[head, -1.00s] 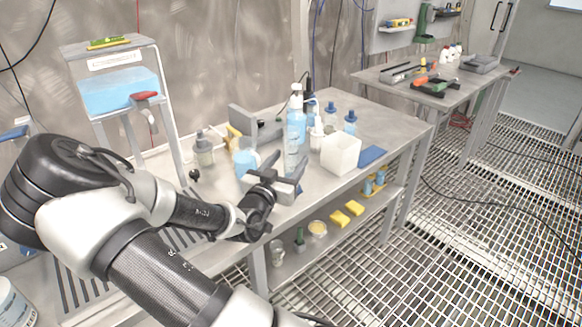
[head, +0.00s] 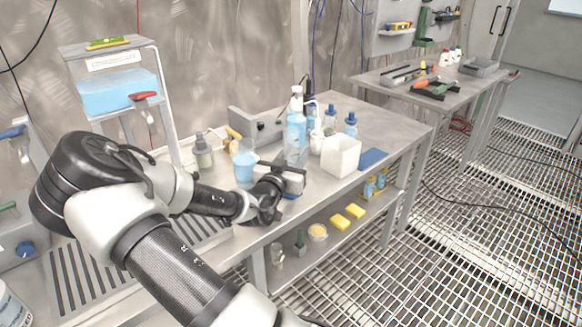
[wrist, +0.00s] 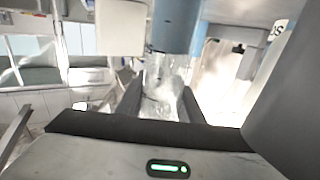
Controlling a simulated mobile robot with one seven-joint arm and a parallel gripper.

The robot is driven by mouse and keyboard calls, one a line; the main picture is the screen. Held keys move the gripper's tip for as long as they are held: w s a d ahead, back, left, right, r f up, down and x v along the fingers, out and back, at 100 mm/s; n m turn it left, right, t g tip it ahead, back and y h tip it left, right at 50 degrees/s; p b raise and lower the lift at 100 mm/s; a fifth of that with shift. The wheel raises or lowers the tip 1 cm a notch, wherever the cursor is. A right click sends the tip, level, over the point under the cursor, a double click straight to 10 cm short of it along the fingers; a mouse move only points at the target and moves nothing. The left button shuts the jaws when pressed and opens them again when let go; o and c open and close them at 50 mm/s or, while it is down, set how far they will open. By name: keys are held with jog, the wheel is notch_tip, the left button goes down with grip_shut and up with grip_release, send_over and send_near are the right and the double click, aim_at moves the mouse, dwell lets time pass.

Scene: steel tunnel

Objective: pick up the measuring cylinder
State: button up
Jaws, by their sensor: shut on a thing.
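The measuring cylinder (head: 291,154) is a clear, narrow, upright vessel near the front edge of the steel bench. It is hard to make out against the blue wash bottle behind it. My gripper (head: 290,173) is low at the bench's front edge and shut on the cylinder. In the wrist view, the clear cylinder (wrist: 164,78) stands between the two dark fingers (wrist: 160,103). The cylinder's lower part is hidden by the gripper in the head view.
Close around are a blue wash bottle (head: 297,122), a beaker of blue liquid (head: 244,165), a white square container (head: 341,156) and a grey bottle (head: 203,153).

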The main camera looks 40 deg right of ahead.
notch_tip(320, 180, up, 10)
jog(key=p, duration=0.3)
dwell(0.5)
dwell(0.9)
